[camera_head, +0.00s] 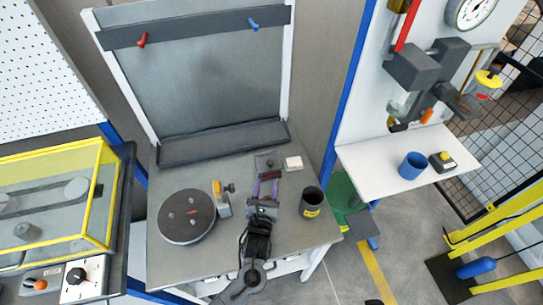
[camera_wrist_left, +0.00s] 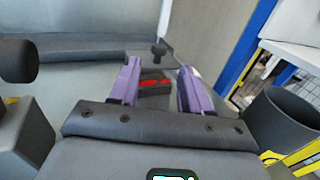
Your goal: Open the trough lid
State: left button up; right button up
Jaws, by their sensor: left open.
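A long dark grey trough-like piece (camera_head: 222,143) runs along the back of the grey table; I cannot tell whether its top is a separate lid. It also shows at the back in the left wrist view (camera_wrist_left: 80,48). In front of its right end lies a small dark plate with a knob (camera_head: 268,163). My left gripper (camera_head: 265,184), with purple fingers, is open and points toward the back. In the left wrist view, a dark block with a red top (camera_wrist_left: 155,84) shows between the open fingers (camera_wrist_left: 157,78), and I see no contact. My right gripper is not in view.
A round dark disc (camera_head: 186,217) and a small grey and orange device (camera_head: 222,198) stand left of my gripper. A dark cup with a yellow label (camera_head: 312,202) stands to its right. A pale block (camera_head: 293,163) lies near the plate. A framed panel (camera_head: 200,80) rises behind.

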aim_at(270, 165)
pick_arm(q)
jog(key=w+b, duration=0.2)
jog(key=w, duration=0.8)
jog(key=shift+d, duration=0.15)
jog(key=shift+s, duration=0.1)
grip_shut()
